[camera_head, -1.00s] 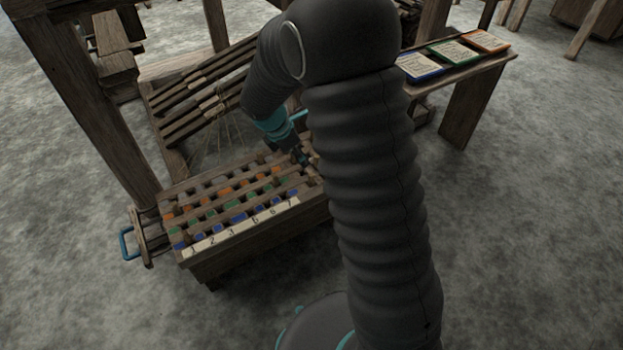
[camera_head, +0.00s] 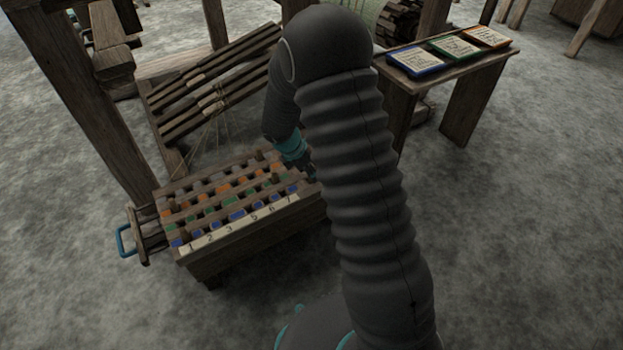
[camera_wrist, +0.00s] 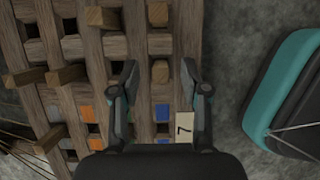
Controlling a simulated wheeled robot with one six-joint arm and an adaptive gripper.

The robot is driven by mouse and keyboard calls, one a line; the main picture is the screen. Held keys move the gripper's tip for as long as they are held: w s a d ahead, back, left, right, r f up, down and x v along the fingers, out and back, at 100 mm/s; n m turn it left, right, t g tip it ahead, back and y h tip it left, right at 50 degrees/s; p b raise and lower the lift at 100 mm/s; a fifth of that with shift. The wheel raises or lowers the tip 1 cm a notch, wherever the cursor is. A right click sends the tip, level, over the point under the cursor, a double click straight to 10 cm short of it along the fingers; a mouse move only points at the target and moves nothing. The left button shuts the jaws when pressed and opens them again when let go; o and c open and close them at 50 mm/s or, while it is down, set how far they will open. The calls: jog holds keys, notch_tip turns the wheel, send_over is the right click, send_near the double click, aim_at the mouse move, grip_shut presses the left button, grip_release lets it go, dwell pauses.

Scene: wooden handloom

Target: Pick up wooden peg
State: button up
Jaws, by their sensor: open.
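A square-ended wooden peg (camera_wrist: 160,72) stands in the slatted peg board, seen from above in the wrist view. My gripper (camera_wrist: 159,70) is open, with one finger on each side of this peg and a visible gap to it. I cannot tell the height of the fingertips over the board. Other wooden pegs show in the wrist view, one above (camera_wrist: 158,13) and several to the left. In the head view the peg board (camera_head: 232,228) shows, with my gripper at its right end, partly hidden behind my arm.
The board has blue, green and orange marks and a numbered strip; the number 7 label (camera_wrist: 184,130) lies by the right finger. Wooden rods (camera_head: 205,95) lean behind it. A side bench (camera_head: 465,70) holds coloured cards. Grey floor is clear to the right.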

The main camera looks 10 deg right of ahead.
jog(key=shift+d+f, duration=0.3)
jog(key=shift+f, duration=0.35)
jog(key=shift+w, duration=0.1)
jog(key=c, duration=0.8)
jog(key=shift+r, duration=0.1)
jog(key=shift+c, duration=0.2)
